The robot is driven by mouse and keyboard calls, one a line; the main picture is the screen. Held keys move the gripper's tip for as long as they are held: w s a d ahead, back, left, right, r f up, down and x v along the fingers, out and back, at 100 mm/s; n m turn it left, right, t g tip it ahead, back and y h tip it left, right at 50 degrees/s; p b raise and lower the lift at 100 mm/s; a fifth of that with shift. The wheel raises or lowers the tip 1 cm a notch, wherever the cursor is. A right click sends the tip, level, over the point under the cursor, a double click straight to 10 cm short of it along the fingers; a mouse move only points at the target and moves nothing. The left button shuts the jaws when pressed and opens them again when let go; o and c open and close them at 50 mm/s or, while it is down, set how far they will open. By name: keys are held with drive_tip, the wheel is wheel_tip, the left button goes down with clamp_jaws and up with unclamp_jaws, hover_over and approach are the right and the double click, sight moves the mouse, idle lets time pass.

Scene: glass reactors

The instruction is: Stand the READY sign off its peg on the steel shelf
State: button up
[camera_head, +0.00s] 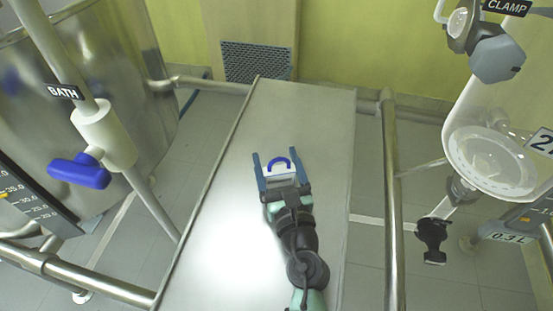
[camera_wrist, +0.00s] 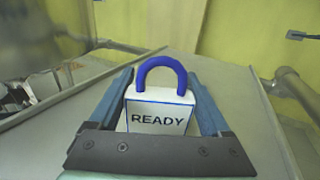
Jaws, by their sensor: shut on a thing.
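The READY sign (camera_wrist: 158,118) is a white block with black lettering and a blue loop handle on top. In the wrist view it sits upright between the two blue fingers of my gripper (camera_wrist: 160,105), which is shut on it. In the head view the sign (camera_head: 280,172) and my gripper (camera_head: 279,170) are over the middle of the steel shelf (camera_head: 305,115). I cannot tell whether the sign's underside touches the shelf. The peg cannot be made out in either view.
A steel vessel and a pipe with a blue-handled BATH valve (camera_head: 80,172) stand at left. Steel rails (camera_head: 391,200) run beside the shelf. Glassware (camera_head: 490,160) with a CLAMP label hangs at right. The shelf's far part is bare.

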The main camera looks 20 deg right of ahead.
drive_tip(key=o, duration=1.3)
drive_tip(key=shift+r+p, duration=0.85)
drive_tip(key=shift+r, duration=0.05)
drive_tip(key=s, duration=0.3)
drive_tip(key=s+a+b, duration=0.1)
drive_tip(key=s, duration=0.3)
drive_tip(key=s+f, duration=0.1)
drive_tip(key=s, duration=0.2)
drive_tip(key=shift+s+a+b, duration=0.25)
drive_tip(key=shift+s+b, duration=0.05)
drive_tip(key=shift+s, duration=0.05)
drive_tip(key=shift+s+a+r, duration=0.1)
drive_tip(key=shift+s+r, duration=0.05)
drive_tip(key=shift+s, duration=0.5)
